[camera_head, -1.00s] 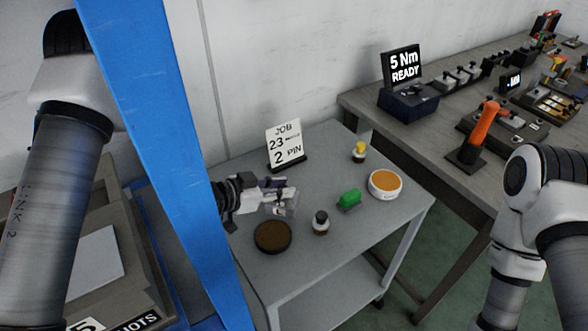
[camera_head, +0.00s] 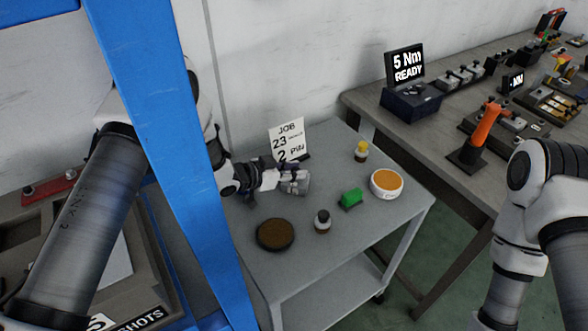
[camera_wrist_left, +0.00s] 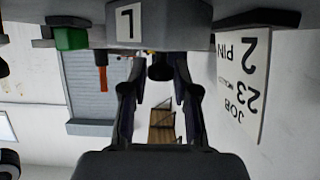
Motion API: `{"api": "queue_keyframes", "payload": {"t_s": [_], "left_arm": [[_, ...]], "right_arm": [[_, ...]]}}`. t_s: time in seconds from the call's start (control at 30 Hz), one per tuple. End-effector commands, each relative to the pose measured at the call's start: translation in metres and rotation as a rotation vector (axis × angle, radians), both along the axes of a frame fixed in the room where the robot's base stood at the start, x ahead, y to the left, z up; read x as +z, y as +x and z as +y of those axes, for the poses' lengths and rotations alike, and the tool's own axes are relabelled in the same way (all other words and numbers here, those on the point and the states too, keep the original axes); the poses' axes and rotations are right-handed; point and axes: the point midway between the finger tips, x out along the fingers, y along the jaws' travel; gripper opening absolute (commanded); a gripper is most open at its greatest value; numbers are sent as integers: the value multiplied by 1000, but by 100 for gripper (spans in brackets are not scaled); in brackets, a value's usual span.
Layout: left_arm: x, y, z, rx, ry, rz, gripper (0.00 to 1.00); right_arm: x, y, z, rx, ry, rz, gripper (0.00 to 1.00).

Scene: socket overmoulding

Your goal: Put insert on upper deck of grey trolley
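The insert, a grey block (camera_head: 302,186), is at my left gripper's fingertips over the back of the grey trolley's upper deck (camera_head: 345,235). In the left wrist view the block (camera_wrist_left: 185,14) carries a white label with a dark letter and is cut off by the top edge. A dark knob-like part shows between the fingers just below it. My left gripper (camera_head: 288,180) reaches in from behind the blue post; its fingers (camera_wrist_left: 160,75) appear closed on the insert. I cannot tell whether the block touches the deck. My right gripper is outside the views.
On the deck are a job sign (camera_head: 287,141), brown disc (camera_head: 275,234), black-capped bottle (camera_head: 322,222), green block (camera_head: 351,198), orange-topped round tub (camera_head: 386,183) and yellow-capped bottle (camera_head: 361,151). A blue post (camera_head: 165,130) stands at left. A workbench (camera_head: 430,130) stands at right.

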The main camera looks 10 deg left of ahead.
Motion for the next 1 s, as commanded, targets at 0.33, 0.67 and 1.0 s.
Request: {"api": "queue_keyframes", "payload": {"t_s": [0.33, 0.67, 1.0], "left_arm": [[1, -1, 1, 0, -1, -1, 50], [24, -39, 41, 6, -5, -1, 50], [46, -78, 78, 0, -2, -1, 50]], "right_arm": [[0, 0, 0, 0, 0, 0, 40], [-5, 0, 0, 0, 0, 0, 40], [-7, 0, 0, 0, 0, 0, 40]]}}
